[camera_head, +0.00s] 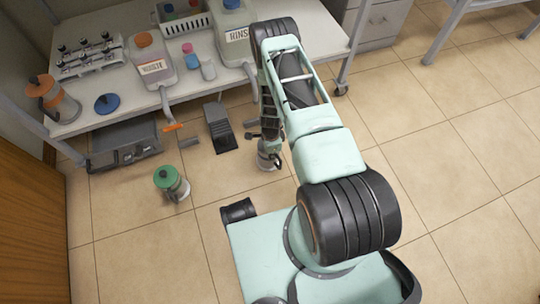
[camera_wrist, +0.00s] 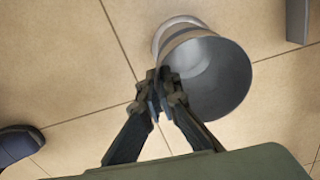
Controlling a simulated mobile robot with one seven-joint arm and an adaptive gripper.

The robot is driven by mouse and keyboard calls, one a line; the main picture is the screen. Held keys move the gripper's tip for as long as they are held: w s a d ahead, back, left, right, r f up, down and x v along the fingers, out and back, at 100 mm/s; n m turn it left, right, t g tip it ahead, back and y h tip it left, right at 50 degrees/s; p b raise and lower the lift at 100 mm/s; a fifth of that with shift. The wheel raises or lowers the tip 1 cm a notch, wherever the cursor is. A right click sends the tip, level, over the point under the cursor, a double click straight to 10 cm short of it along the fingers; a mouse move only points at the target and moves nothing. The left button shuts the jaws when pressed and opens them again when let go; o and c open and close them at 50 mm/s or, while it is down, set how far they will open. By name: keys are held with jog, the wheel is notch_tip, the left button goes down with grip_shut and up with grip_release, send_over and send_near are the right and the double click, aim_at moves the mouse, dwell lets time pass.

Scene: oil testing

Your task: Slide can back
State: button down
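A grey metal can (camera_wrist: 222,78), open at the top and pale inside, fills the upper middle of the wrist view. In the head view the can (camera_head: 268,158) is at floor level below the end of my arm, partly hidden by it. My gripper (camera_wrist: 161,84) has its dark fingers drawn close together at the can's near left side. It appears shut on the can there, perhaps at its handle; the exact contact is hidden. In the head view my gripper (camera_head: 269,143) is small and dark above the can.
A green-topped can (camera_head: 172,183) stands on the floor to the left. The table (camera_head: 205,98) above holds a rinse container (camera_head: 236,38), another labelled container (camera_head: 152,66), an orange-topped can (camera_head: 53,99) and a blue disc (camera_head: 107,103). A dark pedal-like object (camera_head: 219,125) lies near. Floor at right is clear.

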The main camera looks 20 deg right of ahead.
jog(key=shift+s, duration=0.1)
jog(key=c, duration=2.1)
grip_release()
notch_tip(320, 180, up, 12)
